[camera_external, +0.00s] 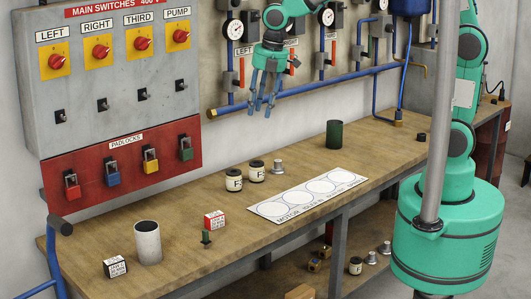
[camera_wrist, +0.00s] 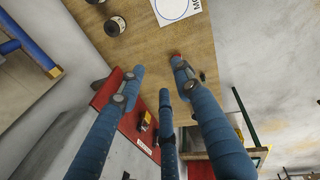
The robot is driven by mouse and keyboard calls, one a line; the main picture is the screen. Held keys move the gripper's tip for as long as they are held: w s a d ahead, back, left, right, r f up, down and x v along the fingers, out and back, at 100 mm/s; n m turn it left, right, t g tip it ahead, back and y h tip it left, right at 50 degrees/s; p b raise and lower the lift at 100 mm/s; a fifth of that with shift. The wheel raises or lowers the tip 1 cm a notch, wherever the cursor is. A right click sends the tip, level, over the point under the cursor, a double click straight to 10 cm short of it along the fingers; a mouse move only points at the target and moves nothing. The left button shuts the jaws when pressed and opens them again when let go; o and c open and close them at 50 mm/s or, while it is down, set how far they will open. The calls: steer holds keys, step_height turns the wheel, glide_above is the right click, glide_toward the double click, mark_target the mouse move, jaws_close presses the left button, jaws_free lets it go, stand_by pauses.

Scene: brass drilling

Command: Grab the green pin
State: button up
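The green pin (camera_external: 206,238) is small and dark green. It stands on the wooden workbench in the external view, just in front of a red-and-white box (camera_external: 214,220) and right of a grey cylinder (camera_external: 148,243). My gripper (camera_external: 264,106) hangs high above the back of the bench, well away from the pin. Its blue fingers are spread and nothing is between them; they also show apart in the wrist view (camera_wrist: 158,76).
A black-and-white box (camera_external: 116,267) stands at the bench's near left. Two labelled jars (camera_external: 234,180), a metal part (camera_external: 278,167), a white marked sheet (camera_external: 306,194) and a dark green cylinder (camera_external: 334,134) are farther along. Padlock panel (camera_external: 124,165) and blue pipes (camera_external: 300,92) line the wall.

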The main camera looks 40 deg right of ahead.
steer(key=a+f+n+g+p, duration=0.1)
steer(key=a+f+n+p, duration=0.2)
steer(key=a, duration=0.4)
steer(key=a+f+n+p, duration=0.1)
steer(key=a+f+n, duration=0.35)
steer(key=a, duration=0.25)
steer(key=n+g+h+p, duration=0.1)
steer(key=n+p, duration=0.3)
steer(key=n, duration=0.4)
glide_above(205, 230)
step_height(205, 230, down, 9)
steer(key=shift+f, duration=0.1)
steer(key=shift+f, duration=4.25)
steer(key=shift+f, duration=0.1)
steer(key=shift+f, duration=2.5)
